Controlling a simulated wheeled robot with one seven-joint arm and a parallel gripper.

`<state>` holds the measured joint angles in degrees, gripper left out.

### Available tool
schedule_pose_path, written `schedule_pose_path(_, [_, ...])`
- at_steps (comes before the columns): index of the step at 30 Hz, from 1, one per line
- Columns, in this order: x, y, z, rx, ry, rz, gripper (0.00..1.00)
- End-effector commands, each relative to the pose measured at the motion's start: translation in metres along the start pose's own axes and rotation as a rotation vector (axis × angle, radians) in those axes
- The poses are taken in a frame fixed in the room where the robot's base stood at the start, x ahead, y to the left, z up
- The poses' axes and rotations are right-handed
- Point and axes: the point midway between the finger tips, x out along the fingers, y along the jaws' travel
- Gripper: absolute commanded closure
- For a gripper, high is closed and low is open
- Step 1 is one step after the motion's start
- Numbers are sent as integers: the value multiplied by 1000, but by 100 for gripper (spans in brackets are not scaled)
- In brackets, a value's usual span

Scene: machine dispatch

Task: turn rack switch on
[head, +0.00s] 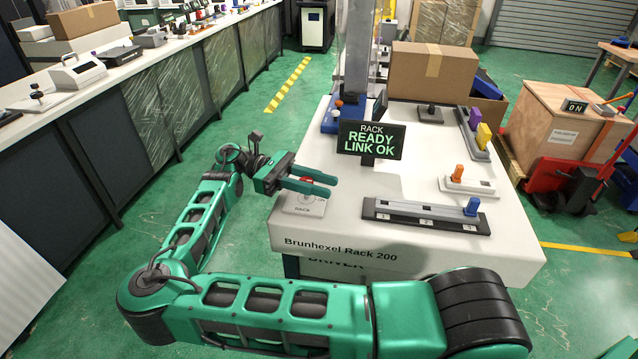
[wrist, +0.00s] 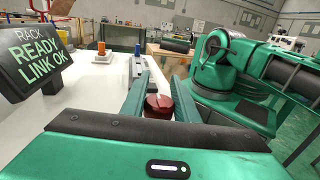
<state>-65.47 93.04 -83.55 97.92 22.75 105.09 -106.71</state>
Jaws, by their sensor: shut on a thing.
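The rack switch (head: 306,181) is a red rotary knob on a white plate marked RACK (head: 303,206), at the left front corner of the Brunhexel Rack 200 table. My gripper (head: 318,184) reaches over it from the left, its two green fingers on either side of the knob. In the wrist view, the red knob (wrist: 158,104) sits between the fingers, which are shut on it. The fingers partly hide the knob and its plate. The display (head: 371,139) behind reads RACK READY LINK OK in green.
A grey slider strip with a blue handle (head: 471,207) lies along the table's front. An orange lever (head: 458,173) stands to its right rear. A cardboard box (head: 432,72) stands at the back. The green aisle floor (head: 225,135) left of the table is clear.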

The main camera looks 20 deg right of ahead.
Motion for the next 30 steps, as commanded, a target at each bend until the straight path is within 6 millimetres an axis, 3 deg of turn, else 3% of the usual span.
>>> schedule_pose_path(17, [1, 1, -1, -1, -2, -25, 95])
schedule_pose_path(18, [1, 1, -1, -1, -2, -25, 70])
schedule_pose_path(20, [1, 1, -1, -1, -2, -25, 56])
schedule_pose_path(30, [0, 0, 0, -1, 0, -28, 54])
